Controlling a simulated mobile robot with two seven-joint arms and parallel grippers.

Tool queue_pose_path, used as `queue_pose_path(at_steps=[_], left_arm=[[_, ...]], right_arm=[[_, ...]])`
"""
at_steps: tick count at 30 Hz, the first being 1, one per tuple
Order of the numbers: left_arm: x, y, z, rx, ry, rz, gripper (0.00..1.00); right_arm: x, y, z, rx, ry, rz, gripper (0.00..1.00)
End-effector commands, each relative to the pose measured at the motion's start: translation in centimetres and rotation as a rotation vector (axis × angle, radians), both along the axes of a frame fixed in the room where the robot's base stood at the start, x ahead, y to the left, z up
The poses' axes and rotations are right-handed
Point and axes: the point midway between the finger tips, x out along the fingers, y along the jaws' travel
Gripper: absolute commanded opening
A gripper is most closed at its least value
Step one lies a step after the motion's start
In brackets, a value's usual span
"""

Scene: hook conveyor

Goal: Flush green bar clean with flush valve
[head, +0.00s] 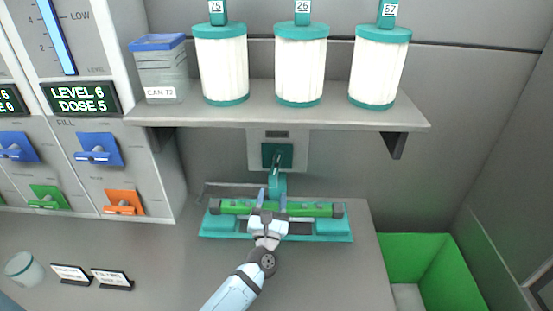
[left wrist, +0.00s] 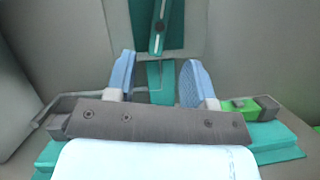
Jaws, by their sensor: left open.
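The green bar (head: 323,210), with dark end caps, lies across the teal cradle (head: 333,230) on the counter; its right end also shows in the left wrist view (left wrist: 237,106). A teal valve-like fitting (head: 277,184) with a dark lever stands behind the bar, below a wall plate. I take it for the flush valve. My left gripper (head: 273,194) is open over the bar's middle, its blue fingers pointing at the fitting. In the left wrist view the fitting (left wrist: 160,84) shows between the fingers (left wrist: 157,78); contact cannot be told. My right gripper is out of view.
A shelf (head: 240,117) above holds several white canisters (head: 301,65) and a clear can (head: 161,75). Dispensers with coloured levers (head: 98,149) stand left. A white cup (head: 23,268) and small signs (head: 112,279) lie front left. A green bin (head: 455,260) opens at right.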

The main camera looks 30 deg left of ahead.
Motion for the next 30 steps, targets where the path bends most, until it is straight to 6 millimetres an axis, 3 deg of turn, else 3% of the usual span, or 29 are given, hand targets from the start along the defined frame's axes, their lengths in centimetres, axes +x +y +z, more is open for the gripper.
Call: queue_pose_path(at_steps=[9,15,21,29,30], left_arm=[[6.1,2.3,2.9,0.002,-0.001,0.001,0.49],[8.8,3.2,3.9,0.003,0.0,0.0,0.49],[9.9,3.7,4.3,0.003,0.001,0.0,0.49],[10.0,3.7,4.3,0.003,0.001,0.0,0.49],[10.0,3.7,4.3,0.003,0.001,0.0,0.44]], right_arm=[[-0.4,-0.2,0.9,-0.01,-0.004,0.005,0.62],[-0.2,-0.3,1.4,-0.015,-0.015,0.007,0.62],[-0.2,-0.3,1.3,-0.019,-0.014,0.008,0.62],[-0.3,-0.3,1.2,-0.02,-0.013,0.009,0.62],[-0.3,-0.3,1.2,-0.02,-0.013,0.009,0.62]])
